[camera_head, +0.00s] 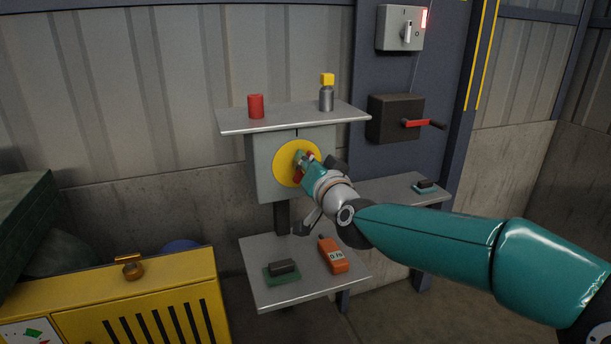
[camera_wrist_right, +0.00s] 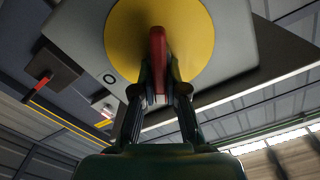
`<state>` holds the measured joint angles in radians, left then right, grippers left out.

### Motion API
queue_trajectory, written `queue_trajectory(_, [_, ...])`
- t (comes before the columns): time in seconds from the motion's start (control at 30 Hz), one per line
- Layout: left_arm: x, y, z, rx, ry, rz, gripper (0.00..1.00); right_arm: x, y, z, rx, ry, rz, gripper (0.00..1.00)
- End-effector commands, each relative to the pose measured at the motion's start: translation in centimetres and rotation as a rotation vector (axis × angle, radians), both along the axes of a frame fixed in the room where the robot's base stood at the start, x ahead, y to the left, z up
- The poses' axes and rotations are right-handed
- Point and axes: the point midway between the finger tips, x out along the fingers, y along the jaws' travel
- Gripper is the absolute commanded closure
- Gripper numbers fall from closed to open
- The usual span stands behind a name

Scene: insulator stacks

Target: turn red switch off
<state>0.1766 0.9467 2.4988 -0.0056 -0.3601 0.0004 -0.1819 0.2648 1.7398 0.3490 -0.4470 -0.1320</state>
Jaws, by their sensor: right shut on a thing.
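The red switch (camera_wrist_right: 158,48) is a red handle standing across the middle of a round yellow plate (camera_head: 283,164). The plate is on the front of a grey box (camera_head: 262,182) under a shelf. My right gripper (camera_head: 302,163) reaches in from the right and is shut on the red switch. In the right wrist view, the fingers of my gripper (camera_wrist_right: 160,92) close on the handle's near end, and an "O" mark (camera_wrist_right: 110,78) shows on the box beside the yellow plate (camera_wrist_right: 195,35). In the head view the gripper hides most of the switch. My left gripper is not in view.
A red cylinder (camera_head: 255,106) and a grey bottle (camera_head: 326,99) stand on the shelf above. An orange meter (camera_head: 333,257) and a dark block (camera_head: 283,267) lie on the lower shelf. A dark box (camera_head: 392,119) with a red-handled crank hangs at right. A yellow cabinet (camera_head: 135,300) stands at lower left.

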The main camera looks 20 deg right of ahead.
Motion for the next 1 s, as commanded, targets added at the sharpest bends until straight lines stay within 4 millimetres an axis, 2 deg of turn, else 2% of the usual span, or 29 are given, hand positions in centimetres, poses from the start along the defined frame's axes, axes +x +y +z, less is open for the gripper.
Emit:
queue_trajectory(0.03, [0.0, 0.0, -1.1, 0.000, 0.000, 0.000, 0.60, 0.0, -0.2, -0.7, 0.046, 0.002, -0.001, 1.00])
queue_trajectory(0.4, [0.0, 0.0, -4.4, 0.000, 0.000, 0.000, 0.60, 0.0, -0.7, -1.2, 0.397, 0.017, 0.000, 1.00])
queue_trajectory(1.0, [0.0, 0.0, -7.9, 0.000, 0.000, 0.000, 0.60, 0.1, -1.1, -2.1, 0.910, 0.038, -0.003, 1.00])
